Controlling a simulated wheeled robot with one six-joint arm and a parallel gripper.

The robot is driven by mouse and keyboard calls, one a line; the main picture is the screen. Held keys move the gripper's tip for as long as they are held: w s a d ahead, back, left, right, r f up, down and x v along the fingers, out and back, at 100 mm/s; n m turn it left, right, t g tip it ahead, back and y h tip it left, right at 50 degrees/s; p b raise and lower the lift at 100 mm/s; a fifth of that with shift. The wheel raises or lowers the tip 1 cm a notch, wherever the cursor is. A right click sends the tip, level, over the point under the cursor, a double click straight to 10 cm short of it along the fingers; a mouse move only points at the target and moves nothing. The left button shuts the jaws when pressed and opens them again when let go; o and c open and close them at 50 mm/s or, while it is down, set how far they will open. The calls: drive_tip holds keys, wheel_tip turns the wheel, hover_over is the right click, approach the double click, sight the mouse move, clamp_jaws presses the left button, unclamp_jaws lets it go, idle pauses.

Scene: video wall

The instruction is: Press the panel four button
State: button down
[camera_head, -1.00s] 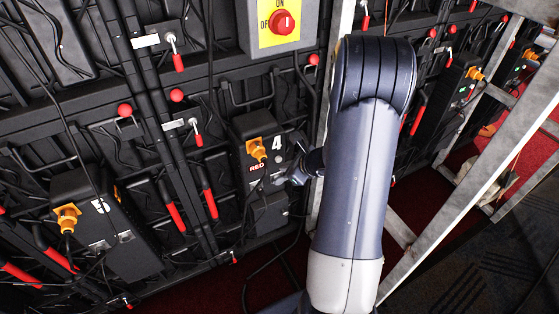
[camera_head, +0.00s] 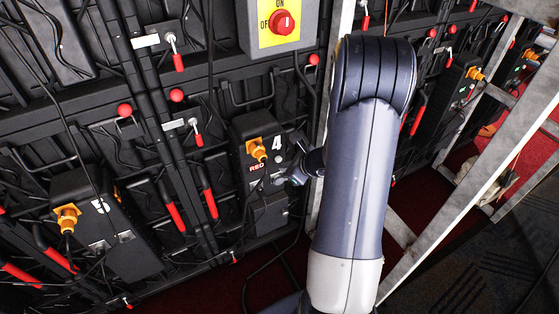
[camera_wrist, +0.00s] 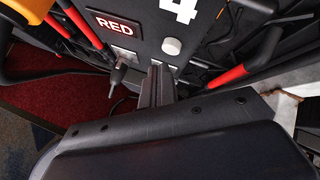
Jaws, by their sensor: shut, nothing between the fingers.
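Panel four (camera_head: 255,140) is a black box with a white "4" (camera_head: 277,143), a "RED" label and an orange plug. In the wrist view, the round pale button (camera_wrist: 172,46) sits just below the "4" (camera_wrist: 180,10), right of the "RED" label (camera_wrist: 115,24). My gripper (camera_head: 281,180) is beside the lower right of the panel in the head view. In the wrist view its shut fingers (camera_wrist: 157,72) point at the panel, below and slightly left of the button, with a visible gap in the picture. I cannot tell whether the fingertips touch the panel face.
An orange plug (camera_head: 257,150) sticks out of panel four. A grey box with a red emergency knob (camera_head: 283,22) hangs above. Red-handled levers (camera_head: 209,204) and loose cables lie to the left. A metal frame post (camera_head: 470,190) stands on the right.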

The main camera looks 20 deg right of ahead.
drive_tip(key=shift+w, duration=0.2)
drive_tip(key=shift+w, duration=0.25)
drive_tip(key=shift+w, duration=0.4)
idle(0.6)
drive_tip(key=shift+s, duration=0.1)
drive_tip(key=shift+s+b, duration=0.5)
drive_tip(key=shift+s, duration=0.2)
drive_tip(key=shift+s+d+b, duration=0.1)
drive_tip(key=shift+s+b, duration=0.7)
drive_tip(key=shift+s, duration=1.75)
